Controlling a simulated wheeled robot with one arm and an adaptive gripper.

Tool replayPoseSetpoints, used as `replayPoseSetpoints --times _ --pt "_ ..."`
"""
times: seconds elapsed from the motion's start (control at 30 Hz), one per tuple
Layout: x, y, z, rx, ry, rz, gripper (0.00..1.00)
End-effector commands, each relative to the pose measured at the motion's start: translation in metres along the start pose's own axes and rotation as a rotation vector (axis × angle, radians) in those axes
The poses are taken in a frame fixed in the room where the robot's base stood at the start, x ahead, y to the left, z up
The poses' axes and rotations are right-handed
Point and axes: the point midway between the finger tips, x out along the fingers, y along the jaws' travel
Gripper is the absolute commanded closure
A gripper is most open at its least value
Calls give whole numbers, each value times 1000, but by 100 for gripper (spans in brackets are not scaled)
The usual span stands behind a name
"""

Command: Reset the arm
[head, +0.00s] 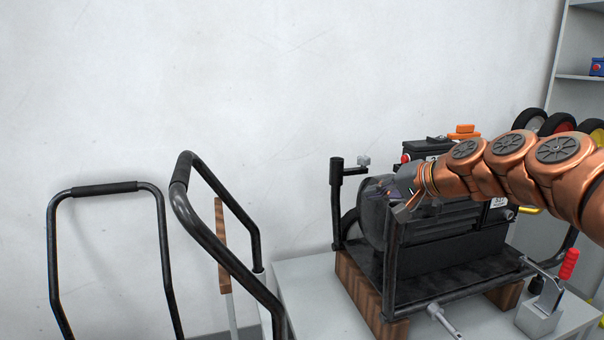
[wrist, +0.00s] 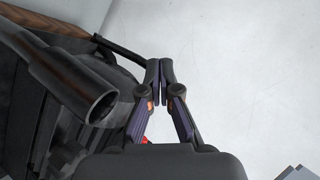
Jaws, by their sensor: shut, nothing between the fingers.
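My arm, copper-coloured, reaches in from the right in the head view. Its gripper (head: 388,196) is over the left part of a dark pressure washer (head: 435,260), partly hidden by the arm. In the wrist view my gripper (wrist: 160,72) is shut, its two fingertips together with nothing between them. The washer (wrist: 75,85) fills the left of that view, with an open black tube end (wrist: 97,107) close to the left of the fingers. I cannot tell whether the fingers touch the washer.
The washer's frame stands on wooden blocks (head: 362,295) on a white table (head: 310,290). A red-handled clamp (head: 548,295) is at the table's right. Black tubular handles (head: 105,188) stand to the left. Wheels (head: 558,123) and a shelf (head: 582,78) are at the right. The wall side is open.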

Motion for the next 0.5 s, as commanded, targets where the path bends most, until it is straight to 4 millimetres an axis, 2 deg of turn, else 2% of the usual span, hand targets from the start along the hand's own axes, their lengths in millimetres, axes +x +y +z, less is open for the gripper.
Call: replayPoseSetpoints --times 0.03,0.1,0.17,0.2,0.27,0.4,0.5 --pt "3 2 31 -43 -56 39 100" --pt "8 13 73 -98 -137 105 100" --pt "7 25 107 -144 -204 163 100" --pt "6 35 131 -171 -251 205 100" --pt "1 53 162 -210 -315 269 100" --pt "-21 102 232 -283 -464 429 100" --pt "-44 140 272 -317 -559 546 100"
